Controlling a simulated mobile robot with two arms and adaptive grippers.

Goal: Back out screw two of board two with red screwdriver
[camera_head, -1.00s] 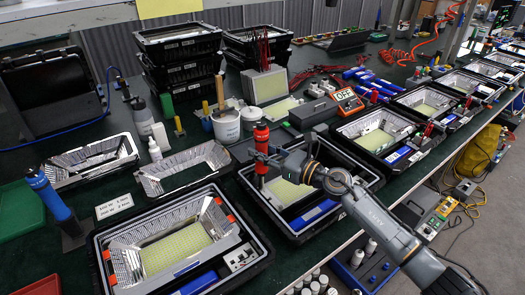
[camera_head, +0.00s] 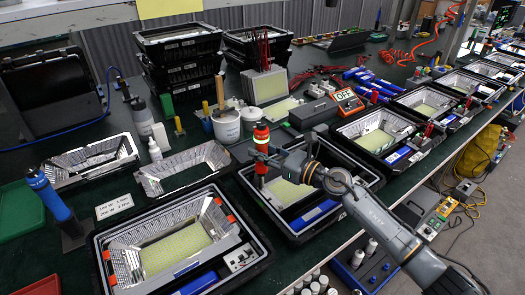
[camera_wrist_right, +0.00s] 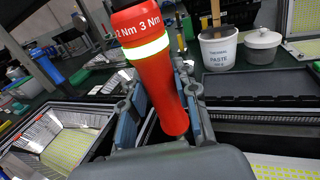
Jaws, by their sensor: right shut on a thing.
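The red screwdriver (camera_head: 261,135) stands nearly upright, handle up, over the second housing (camera_head: 327,221) in the head view. My right gripper (camera_head: 262,158) is shut on its handle. In the right wrist view the red handle (camera_wrist_right: 155,70) sits between the finger pads, with a bright band and "2 Nm 3 Nm" on it. A yellow board (camera_head: 288,190) lies in the second housing, partly behind the gripper and arm. The screwdriver's tip and the screw under it cannot be made out. My left gripper is not in view.
A nearer housing (camera_head: 103,262) with a yellow board (camera_head: 175,248) stands to the left. A blue screwdriver (camera_head: 48,193) stands upright at far left. A white paste tub (camera_head: 226,126) is behind the red screwdriver. More housings line the bench to the right.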

